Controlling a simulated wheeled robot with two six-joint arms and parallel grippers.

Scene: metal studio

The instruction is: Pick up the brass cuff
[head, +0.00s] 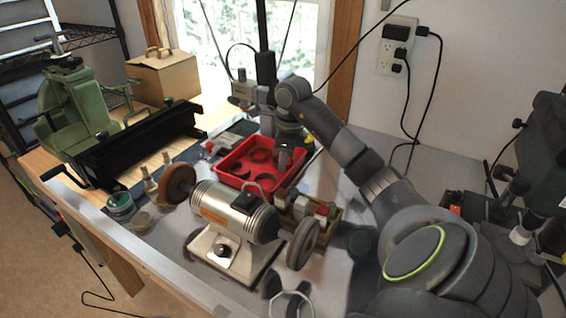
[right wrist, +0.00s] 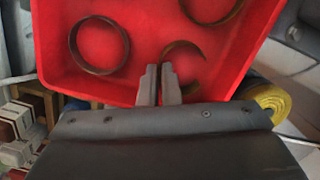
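The red tray (head: 225,172) stands on the bench behind the grinder and holds several dark, brownish cuffs. In the right wrist view a C-shaped brass-brown cuff (right wrist: 188,44) lies by the fingertips of my right gripper (right wrist: 160,72). The fingers are close together at its left side, one inside the curve and one outside, with its thin wall seeming to run between them. The fingers hide part of that wall. In the head view my right gripper (head: 284,158) reaches down into the tray. My left gripper is not in view.
A darker closed ring (right wrist: 99,45) and another brownish cuff (right wrist: 212,8) lie apart in the tray. The bench grinder (head: 235,215) stands in front, a wooden holder (head: 328,222) beside it. A black metal brake (head: 130,145) and cardboard box (head: 163,78) are left.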

